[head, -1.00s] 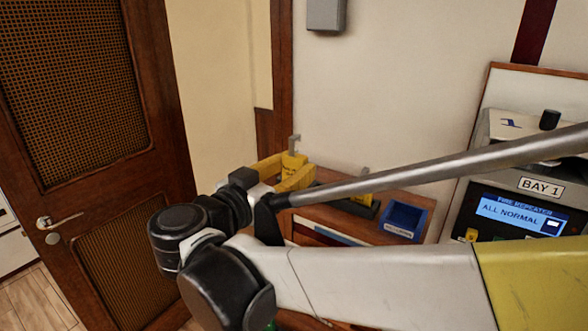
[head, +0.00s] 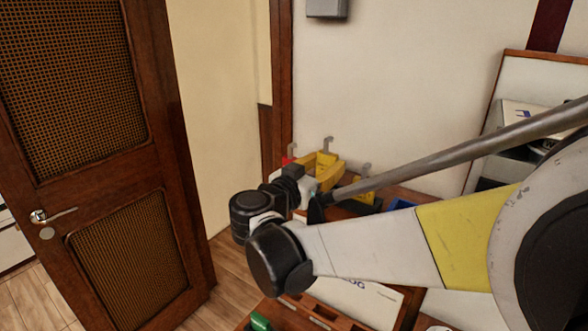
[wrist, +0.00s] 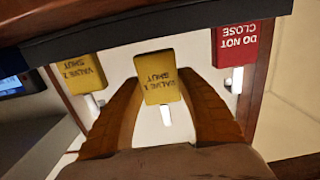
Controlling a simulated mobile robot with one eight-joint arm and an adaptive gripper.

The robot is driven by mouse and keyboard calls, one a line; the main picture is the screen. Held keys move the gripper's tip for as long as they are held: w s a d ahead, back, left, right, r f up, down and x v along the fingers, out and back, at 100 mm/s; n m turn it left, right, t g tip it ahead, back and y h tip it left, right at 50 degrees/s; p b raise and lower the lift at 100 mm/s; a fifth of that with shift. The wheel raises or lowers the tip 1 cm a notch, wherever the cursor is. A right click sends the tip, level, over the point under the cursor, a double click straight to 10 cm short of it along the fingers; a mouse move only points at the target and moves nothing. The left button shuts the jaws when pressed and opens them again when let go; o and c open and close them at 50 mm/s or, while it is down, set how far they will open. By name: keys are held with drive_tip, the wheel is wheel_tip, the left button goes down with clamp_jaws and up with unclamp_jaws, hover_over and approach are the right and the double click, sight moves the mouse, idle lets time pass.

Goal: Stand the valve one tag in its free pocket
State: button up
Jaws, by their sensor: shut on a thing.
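My gripper (head: 322,165) is shut on the yellow valve one tag (wrist: 160,88), which sits between the two fingers in the wrist view, its lettering upside down. Its metal hook (head: 327,146) sticks up in the head view. A dark rack (wrist: 150,27) crosses the top of the wrist view. A pale gap shows between it and the held tag, so the tag looks clear of the rack. A yellow valve two tag (wrist: 83,72) and a red "do not close" tag (wrist: 240,45) stand at the rack on either side. The pocket opening is hidden.
In the head view, a yellow tag (head: 365,189) stands right of my gripper, and the red tag (head: 288,158) shows to its left. A blue tray (head: 402,204) is partly hidden behind my arm. A wooden door (head: 130,150) stands at left.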

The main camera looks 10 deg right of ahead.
wheel_tip(320, 180, down, 4)
drive_tip(key=shift+r+b, duration=0.15)
drive_tip(key=shift+b, duration=0.35)
drive_tip(key=shift+r, duration=0.1)
drive_tip(key=o, duration=1.1)
